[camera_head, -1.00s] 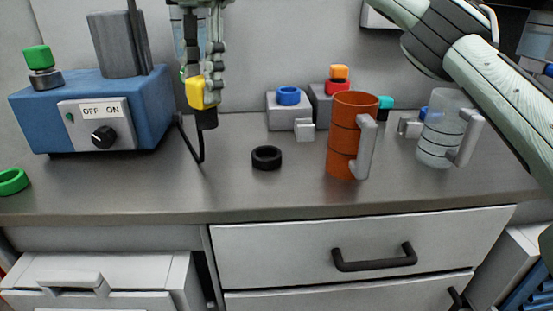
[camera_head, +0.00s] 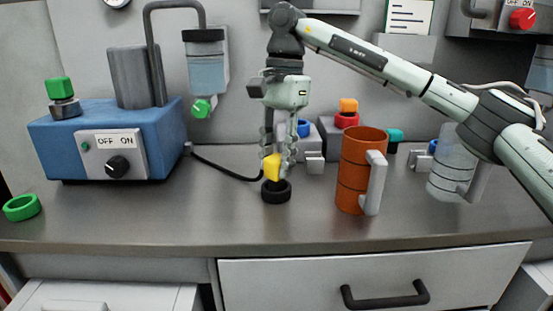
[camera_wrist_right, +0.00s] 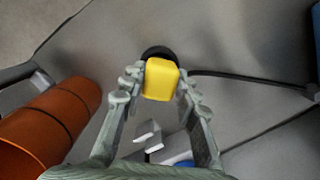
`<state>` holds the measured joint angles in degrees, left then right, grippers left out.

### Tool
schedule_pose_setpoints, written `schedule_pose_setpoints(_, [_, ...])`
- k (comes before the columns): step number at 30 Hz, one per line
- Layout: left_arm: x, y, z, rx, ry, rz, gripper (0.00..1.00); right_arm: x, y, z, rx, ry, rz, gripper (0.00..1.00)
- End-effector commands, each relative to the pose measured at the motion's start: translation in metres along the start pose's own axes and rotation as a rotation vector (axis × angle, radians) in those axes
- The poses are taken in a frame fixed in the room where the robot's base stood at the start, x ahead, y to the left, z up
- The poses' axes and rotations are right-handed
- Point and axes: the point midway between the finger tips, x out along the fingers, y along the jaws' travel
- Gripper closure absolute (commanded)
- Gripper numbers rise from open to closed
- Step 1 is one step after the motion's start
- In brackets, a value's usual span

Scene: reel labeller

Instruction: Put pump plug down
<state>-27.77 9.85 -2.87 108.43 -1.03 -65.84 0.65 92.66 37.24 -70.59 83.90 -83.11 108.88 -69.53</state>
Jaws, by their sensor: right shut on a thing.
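The pump plug (camera_head: 271,167) has a yellow body, and a black cord runs from it to the blue pump box. My right gripper (camera_head: 279,165) points down over the counter and is shut on the plug. The plug's lower end is at the black ring (camera_head: 276,194) on the counter; I cannot tell whether it sits inside the ring or just above it. In the right wrist view the yellow plug (camera_wrist_right: 161,80) is between the two fingers, with the black ring (camera_wrist_right: 155,52) partly hidden behind it. My left gripper is not in view.
The blue pump box (camera_head: 110,150) stands at left, and its black cord (camera_head: 225,168) crosses the counter. An orange mug (camera_head: 358,170) stands close to the right of the plug. A green ring (camera_head: 22,207) lies far left. Grey blocks with coloured rings stand behind. The front counter is clear.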

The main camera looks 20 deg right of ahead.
Motion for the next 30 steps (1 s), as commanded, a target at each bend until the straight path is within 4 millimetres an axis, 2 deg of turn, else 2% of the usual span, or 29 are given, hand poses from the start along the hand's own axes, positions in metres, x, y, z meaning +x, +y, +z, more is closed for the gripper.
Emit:
schedule_pose_setpoints(12, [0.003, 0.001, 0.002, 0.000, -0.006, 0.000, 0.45, 0.009, 0.000, -0.001, 0.000, 0.000, -0.001, 1.00])
schedule_pose_setpoints(13, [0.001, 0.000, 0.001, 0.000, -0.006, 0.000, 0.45, 0.008, 0.000, -0.001, 0.000, 0.000, -0.002, 0.68])
schedule_pose_setpoints(17, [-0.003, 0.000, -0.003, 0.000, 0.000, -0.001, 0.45, 0.008, 0.000, -0.001, 0.001, 0.000, -0.001, 0.51])
schedule_pose_setpoints(26, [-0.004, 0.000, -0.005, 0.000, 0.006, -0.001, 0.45, 0.007, 0.000, -0.001, 0.001, 0.000, -0.001, 0.49])
schedule_pose_setpoints(30, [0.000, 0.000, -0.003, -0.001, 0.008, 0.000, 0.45, -0.003, -0.001, 0.000, 0.001, 0.001, -0.003, 0.49])
